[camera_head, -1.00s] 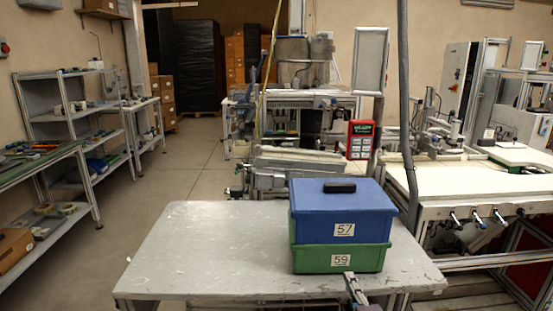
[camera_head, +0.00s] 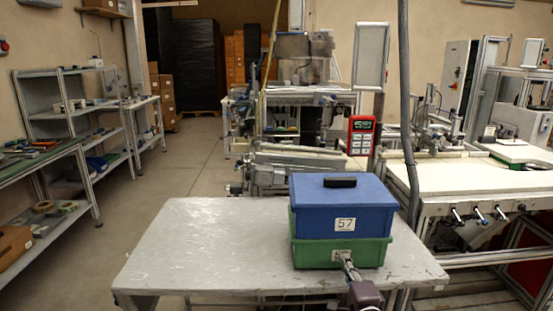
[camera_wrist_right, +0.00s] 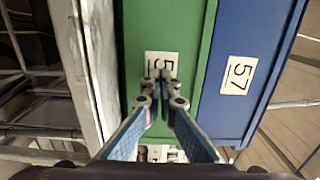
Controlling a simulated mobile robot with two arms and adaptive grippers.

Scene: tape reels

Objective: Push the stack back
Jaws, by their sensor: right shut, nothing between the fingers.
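The stack is a blue lidded box (camera_head: 320,212) marked 57 on top of a green box (camera_head: 315,254). It stands upright on the right part of the grey table (camera_head: 200,245). My right gripper (camera_head: 345,257) is shut and empty, in front of the green box, with its tips at the label and partly hiding it. In the right wrist view the closed fingertips (camera_wrist_right: 163,78) are over the green box's label; whether they touch it I cannot tell. The blue box (camera_wrist_right: 245,70) is to the right there. My left gripper is not in view.
The table's left half is bare. Behind the table stands grey machinery (camera_head: 275,172). A white workbench (camera_head: 455,190) is close on the right. Shelves (camera_head: 75,125) line the left wall, with open floor between them and the table.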

